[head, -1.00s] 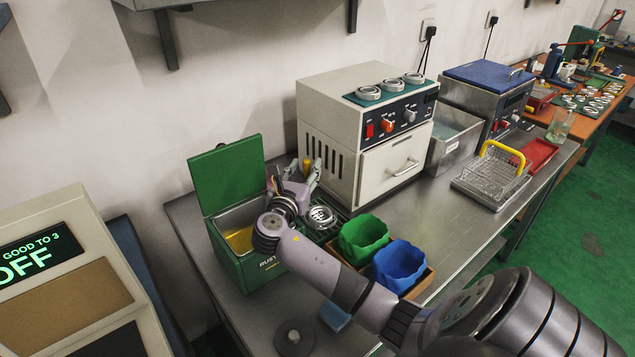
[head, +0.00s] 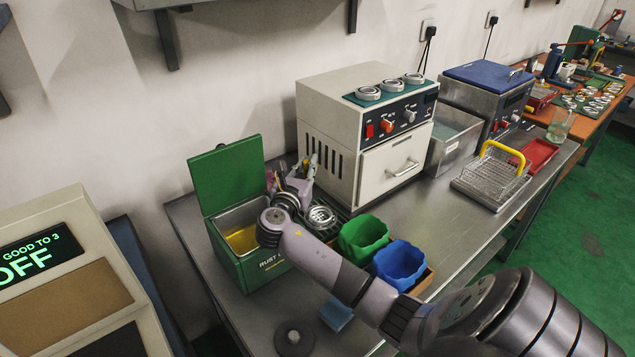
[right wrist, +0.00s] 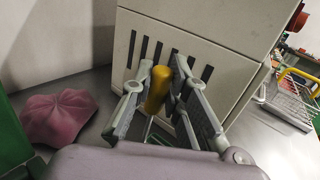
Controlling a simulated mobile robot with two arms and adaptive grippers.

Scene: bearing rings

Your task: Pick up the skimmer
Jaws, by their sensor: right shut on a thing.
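My right gripper (head: 308,168) is between the open green tank and the cream oven in the head view. In the right wrist view its two grey fingers (right wrist: 160,88) are shut on an upright, slightly tilted yellow handle (right wrist: 158,90), which I take to be the skimmer's. The lower part of the skimmer is hidden behind the gripper body. In the head view the gripper covers most of it. A round silver slotted piece (head: 321,216) sits just right of my wrist; I cannot tell whether it belongs to the skimmer. My left gripper is not in view.
The green tank (head: 262,276) with yellow liquid stands left, lid raised. The cream oven (head: 330,135) is close behind the gripper. Green (head: 362,237) and blue (head: 399,264) bins stand right. A pink lobed thing (right wrist: 58,117) lies left in the wrist view.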

